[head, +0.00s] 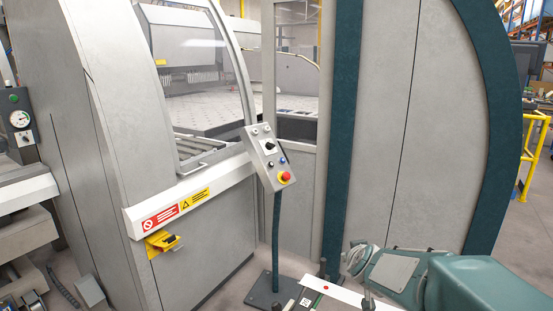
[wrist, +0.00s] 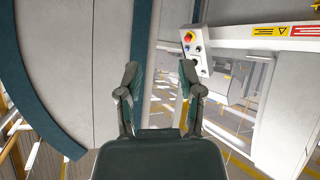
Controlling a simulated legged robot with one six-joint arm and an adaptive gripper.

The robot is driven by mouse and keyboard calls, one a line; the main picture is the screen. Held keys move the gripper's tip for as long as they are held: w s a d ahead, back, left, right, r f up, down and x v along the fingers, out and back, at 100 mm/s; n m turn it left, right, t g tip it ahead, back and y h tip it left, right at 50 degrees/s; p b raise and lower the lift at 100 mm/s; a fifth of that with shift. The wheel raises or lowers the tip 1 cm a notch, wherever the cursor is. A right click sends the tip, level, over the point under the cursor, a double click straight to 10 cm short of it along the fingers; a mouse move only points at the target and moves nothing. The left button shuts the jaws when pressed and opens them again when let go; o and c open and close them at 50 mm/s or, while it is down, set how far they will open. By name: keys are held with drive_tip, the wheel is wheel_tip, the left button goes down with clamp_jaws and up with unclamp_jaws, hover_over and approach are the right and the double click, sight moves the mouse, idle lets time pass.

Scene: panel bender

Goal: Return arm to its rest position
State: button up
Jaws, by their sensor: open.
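My gripper (wrist: 157,80) shows in the wrist view with its two fingers spread apart and nothing between them. A grey machine panel and a dark vertical strip lie behind the fingers. In the head view my arm, green and grey, lies low at the bottom right, and its fingers cannot be made out clearly there. The control pedestal (head: 268,160) stands left of my arm, with a red emergency button on a yellow base and several small knobs. Its control box also shows in the wrist view (wrist: 194,52), just right of the right finger, apart from it.
The panel bender's grey housing (head: 390,120) with dark green trim stands behind my arm. A cabinet with a window (head: 195,75) and a white rail with warning labels (head: 180,205) stands at left. A yellow railing (head: 530,150) is at far right. Some floor shows around the pedestal base.

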drive_tip(key=s+a+r+g+y, duration=0.1)
drive_tip(key=s+a+r, duration=0.1)
drive_tip(key=s, duration=0.5)
drive_tip(key=s+a+r+g+y, duration=0.1)
drive_tip(key=s+a+r+g, duration=0.15)
drive_tip(key=s, duration=0.55)
drive_tip(key=s+d+f+m+g, duration=0.1)
drive_tip(key=s+f+g, duration=0.1)
drive_tip(key=s, duration=1.2)
drive_tip(key=shift+s+h, duration=0.35)
drive_tip(key=shift+h, duration=0.05)
drive_tip(key=shift+f, duration=0.1)
